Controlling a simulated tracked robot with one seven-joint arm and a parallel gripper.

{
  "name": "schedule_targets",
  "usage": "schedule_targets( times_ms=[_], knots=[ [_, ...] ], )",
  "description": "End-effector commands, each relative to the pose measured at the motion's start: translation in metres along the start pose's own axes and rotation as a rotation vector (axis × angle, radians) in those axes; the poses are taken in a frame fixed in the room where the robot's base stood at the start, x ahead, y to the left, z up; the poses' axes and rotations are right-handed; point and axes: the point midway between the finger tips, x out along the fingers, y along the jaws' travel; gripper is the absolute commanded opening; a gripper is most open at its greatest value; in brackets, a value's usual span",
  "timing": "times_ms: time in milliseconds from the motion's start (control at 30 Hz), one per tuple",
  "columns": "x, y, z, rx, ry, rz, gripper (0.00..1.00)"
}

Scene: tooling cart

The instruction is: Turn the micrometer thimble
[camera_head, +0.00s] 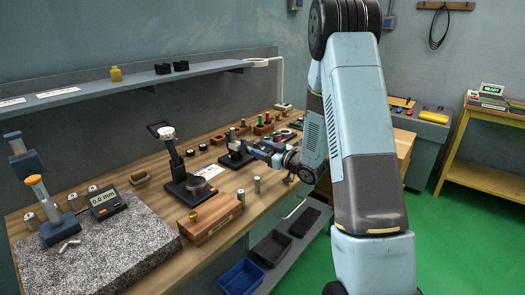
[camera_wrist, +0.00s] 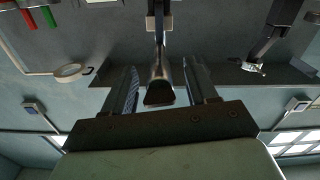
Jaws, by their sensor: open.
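The micrometer (camera_head: 234,150) sits in a small dark stand on the wooden bench in the head view, partly hidden by my arm's end. In the wrist view its thimble (camera_wrist: 160,77), a grey metal barrel with a darker flared end, points towards my palm. My gripper (camera_wrist: 162,68) is open, with one finger on each side of the thimble. A gap shows between the thimble and each finger. In the head view my gripper (camera_head: 256,150) reaches in from the right at the micrometer; its fingertips are too small to make out.
A dial gauge stand (camera_head: 185,180) and a wooden block (camera_head: 211,222) stand nearer on the bench. A granite plate (camera_head: 95,255) holds a digital readout (camera_head: 104,200) showing 0.0 mm. A shelf (camera_head: 130,84) runs along the wall. Bins (camera_head: 241,278) sit below the bench.

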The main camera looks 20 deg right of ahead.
Motion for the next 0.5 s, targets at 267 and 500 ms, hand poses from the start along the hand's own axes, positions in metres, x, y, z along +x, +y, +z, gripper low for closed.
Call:
schedule_targets(
  times_ms=[267,500],
  knots=[
    [-0.0003,0.0002,-0.0001,0.0,0.0,0.0,0.46],
    [-0.0005,0.0004,-0.0001,0.0,0.0,0.0,0.23]
  ],
)
